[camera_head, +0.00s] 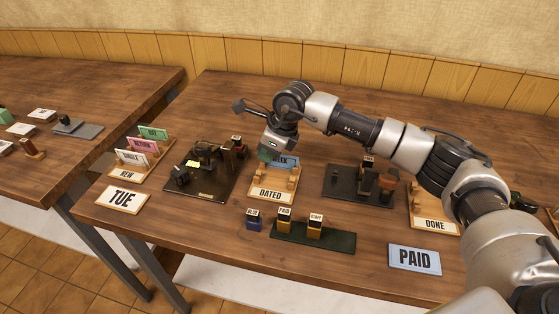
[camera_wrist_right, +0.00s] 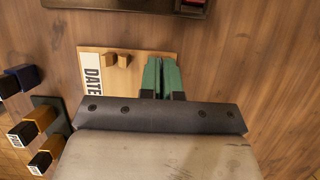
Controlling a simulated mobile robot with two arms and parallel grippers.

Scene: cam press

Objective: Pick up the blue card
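The blue card (camera_head: 287,162) stands in the wooden rack marked DATED (camera_head: 273,195), which also shows in the right wrist view (camera_wrist_right: 126,52). My right gripper (camera_head: 264,154) is at the left part of the card and hides some of its face and lettering. In the right wrist view its green fingers (camera_wrist_right: 161,77) are nearly together over the rack's back part, with only a thin line between them. They appear shut on the card, whose edge is hard to make out there. The card sits low in the rack. My left gripper is not in view.
A NEW rack (camera_head: 127,174) with several cards and a dark press base (camera_head: 207,188) stand left. Stamps on a green tray (camera_head: 318,237) are in front. Another dark base (camera_head: 345,185), a DONE rack (camera_head: 436,224) and a blue PAID sign (camera_head: 415,260) are right.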

